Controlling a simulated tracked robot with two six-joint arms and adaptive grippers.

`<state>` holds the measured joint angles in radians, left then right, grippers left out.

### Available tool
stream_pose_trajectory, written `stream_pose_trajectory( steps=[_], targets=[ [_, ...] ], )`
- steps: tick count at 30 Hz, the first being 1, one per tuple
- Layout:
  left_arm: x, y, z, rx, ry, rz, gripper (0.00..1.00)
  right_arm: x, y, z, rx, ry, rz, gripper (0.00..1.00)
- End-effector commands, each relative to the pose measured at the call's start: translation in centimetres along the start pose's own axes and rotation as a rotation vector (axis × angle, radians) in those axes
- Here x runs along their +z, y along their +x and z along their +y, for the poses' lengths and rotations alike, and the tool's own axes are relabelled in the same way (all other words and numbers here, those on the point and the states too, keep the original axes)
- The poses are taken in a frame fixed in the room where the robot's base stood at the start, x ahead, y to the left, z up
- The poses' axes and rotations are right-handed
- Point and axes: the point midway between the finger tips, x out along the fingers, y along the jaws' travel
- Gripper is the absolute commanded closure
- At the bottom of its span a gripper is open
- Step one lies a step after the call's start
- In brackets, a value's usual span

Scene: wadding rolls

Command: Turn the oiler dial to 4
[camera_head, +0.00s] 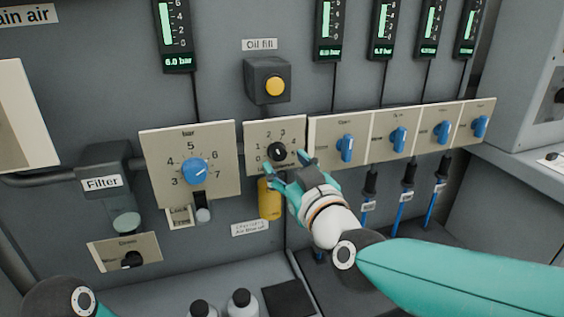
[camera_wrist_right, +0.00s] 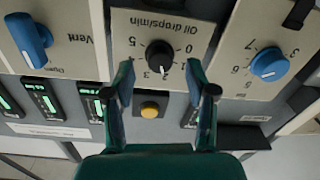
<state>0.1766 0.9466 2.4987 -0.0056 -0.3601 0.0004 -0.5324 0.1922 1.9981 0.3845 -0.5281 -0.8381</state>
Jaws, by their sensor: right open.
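The oiler dial (camera_head: 278,152) is a small black knob on a beige plate (camera_head: 253,132) with a number scale. It also shows in the wrist view (camera_wrist_right: 159,54), upside down, under the words "Oil drops/min". Its white mark points near 2, on the side towards 3. My right gripper (camera_head: 286,163) is open just in front of the plate. In the wrist view its two teal fingers (camera_wrist_right: 161,72) stand apart on either side of the dial, with gaps to it; contact cannot be told. My left gripper is out of view.
A blue pressure dial (camera_head: 194,171) is on the plate to the left. Several blue valve knobs, the nearest one (camera_head: 346,149), are to the right. A yellow button (camera_head: 274,86) is above, and a yellow cylinder (camera_head: 269,200) hangs below the dial plate.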

Motion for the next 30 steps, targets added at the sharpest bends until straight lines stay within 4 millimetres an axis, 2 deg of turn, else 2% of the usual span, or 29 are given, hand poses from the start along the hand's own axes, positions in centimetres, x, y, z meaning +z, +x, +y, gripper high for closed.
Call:
stream_pose_trajectory(
  steps=[3,6,16,26,27,30],
  targets=[
    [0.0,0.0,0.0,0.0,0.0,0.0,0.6,0.0,1.5,0.0,0.0,-0.001,0.0,0.44],
    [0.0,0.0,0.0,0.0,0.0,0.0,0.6,0.0,2.1,0.0,0.0,-0.001,0.0,0.44],
    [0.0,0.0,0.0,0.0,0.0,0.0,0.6,0.0,2.4,-0.1,-0.001,0.0,0.001,0.44],
    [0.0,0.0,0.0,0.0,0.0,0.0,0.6,-0.1,2.4,-0.1,-0.002,0.0,0.001,0.97],
    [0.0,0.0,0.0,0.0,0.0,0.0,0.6,-0.1,2.4,-0.1,-0.002,0.0,0.001,1.0],
    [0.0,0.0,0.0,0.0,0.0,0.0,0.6,0.0,2.4,-0.1,-0.002,0.001,0.001,1.0]
  ],
)
